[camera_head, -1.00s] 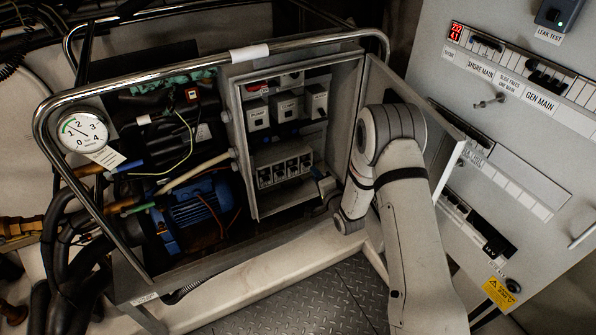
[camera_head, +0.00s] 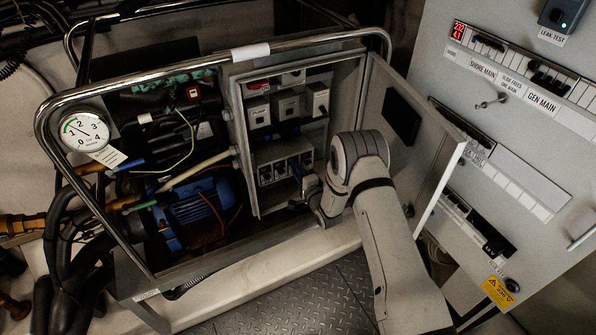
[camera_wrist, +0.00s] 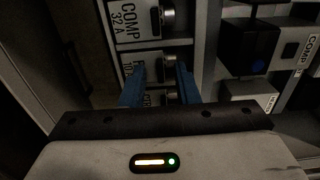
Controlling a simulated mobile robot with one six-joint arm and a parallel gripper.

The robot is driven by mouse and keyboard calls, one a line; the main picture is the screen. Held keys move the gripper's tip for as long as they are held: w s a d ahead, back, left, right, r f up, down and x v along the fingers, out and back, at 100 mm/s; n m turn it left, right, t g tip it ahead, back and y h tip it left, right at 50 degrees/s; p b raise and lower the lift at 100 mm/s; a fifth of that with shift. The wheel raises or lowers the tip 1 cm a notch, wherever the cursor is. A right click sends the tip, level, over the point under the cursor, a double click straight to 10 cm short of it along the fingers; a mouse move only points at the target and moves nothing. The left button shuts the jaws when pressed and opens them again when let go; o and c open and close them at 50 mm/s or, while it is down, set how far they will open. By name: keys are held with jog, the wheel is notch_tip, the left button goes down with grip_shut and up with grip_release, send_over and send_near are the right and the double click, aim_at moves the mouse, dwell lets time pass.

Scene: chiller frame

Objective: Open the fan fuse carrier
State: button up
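The fuse block shows as a grey box (camera_head: 266,174) low in the open cabinet, with a row of fuse carriers. In the wrist view the carrier labelled COMP 32A (camera_wrist: 125,20) is at the top. Below it is a carrier (camera_wrist: 148,59) whose label is partly covered by my left finger; I cannot read it fully. A third carrier (camera_wrist: 153,98) is lower, partly hidden between my fingers. My gripper (camera_wrist: 160,70) is open, its two blue fingers apart in front of the lower carriers. I cannot tell whether they touch anything. In the head view my wrist hides the block's right end.
The cabinet door (camera_head: 432,150) stands open to the right of my arm. Grey switch units (camera_head: 287,105) sit above the fuse block. A blue motor (camera_head: 195,208) and hoses lie left. A chrome rail (camera_head: 180,75) runs across the frame. A labelled panel (camera_head: 530,120) stands at right.

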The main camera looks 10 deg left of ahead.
jog(key=shift+c, duration=0.2)
grip_shut()
jog(key=shift+f+b, duration=0.2)
jog(key=shift+b, duration=0.3)
jog(key=f+t+y+b, duration=0.1)
jog(key=t+y+b, duration=0.1)
jog(key=b, duration=0.6)
jog(key=s+d+f+t+y+b, duration=0.1)
jog(key=t+y+b, duration=0.1)
jog(key=b, duration=0.6)
jog(key=f+t+y+b, duration=0.1)
jog(key=f+t+b, duration=0.1)
jog(key=b, duration=0.6)
jog(key=shift+s+d+t+y, duration=0.2)
jog(key=shift+t+y, duration=0.1)
jog(key=shift+y, duration=0.1)
jog(key=shift+r+t+y+b, duration=0.15)
jog(key=shift+t+y+b, duration=0.15)
jog(key=shift+b, duration=0.85)
